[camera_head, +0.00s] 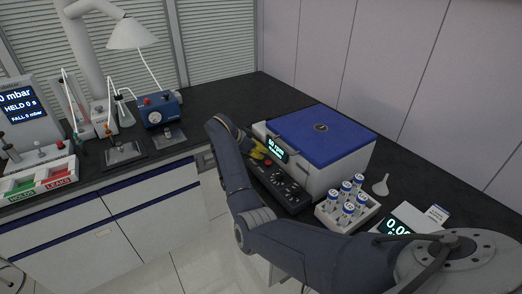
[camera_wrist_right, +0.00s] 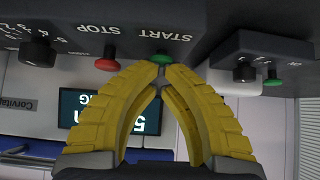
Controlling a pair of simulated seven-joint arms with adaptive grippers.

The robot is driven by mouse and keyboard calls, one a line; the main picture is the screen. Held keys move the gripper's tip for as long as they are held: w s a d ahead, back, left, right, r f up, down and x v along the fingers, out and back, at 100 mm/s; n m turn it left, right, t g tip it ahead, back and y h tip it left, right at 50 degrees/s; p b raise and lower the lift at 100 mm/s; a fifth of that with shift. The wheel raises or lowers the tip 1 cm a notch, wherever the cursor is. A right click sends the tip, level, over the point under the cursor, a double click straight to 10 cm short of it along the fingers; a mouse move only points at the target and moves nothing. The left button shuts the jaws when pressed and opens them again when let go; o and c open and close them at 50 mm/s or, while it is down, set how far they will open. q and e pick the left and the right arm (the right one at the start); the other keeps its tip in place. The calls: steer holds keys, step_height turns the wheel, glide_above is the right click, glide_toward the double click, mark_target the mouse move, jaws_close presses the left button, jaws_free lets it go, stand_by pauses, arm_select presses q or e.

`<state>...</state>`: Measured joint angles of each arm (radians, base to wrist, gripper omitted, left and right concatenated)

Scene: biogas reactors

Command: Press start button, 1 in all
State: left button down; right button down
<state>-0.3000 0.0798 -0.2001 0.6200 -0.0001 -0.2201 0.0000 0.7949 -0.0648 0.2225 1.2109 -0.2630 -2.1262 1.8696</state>
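The green START button (camera_wrist_right: 155,60) sits on a dark control panel, its label upside down in the right wrist view. My right gripper (camera_wrist_right: 160,72) has yellow fingers whose tips come together right at this button; whether they touch it I cannot tell. Nothing shows between the fingers. In the head view the right gripper (camera_head: 260,152) is at the front of the white centrifuge-like box with a blue lid (camera_head: 325,130), by its dark panel (camera_head: 280,187). The START button is hidden there. My left gripper is not in view.
A red STOP button (camera_wrist_right: 108,62) is beside START. A second green button (camera_wrist_right: 272,82) and a black knob (camera_wrist_right: 244,72) are to the right.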

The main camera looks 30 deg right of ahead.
steer(key=v, duration=1.2)
stand_by(0.9)
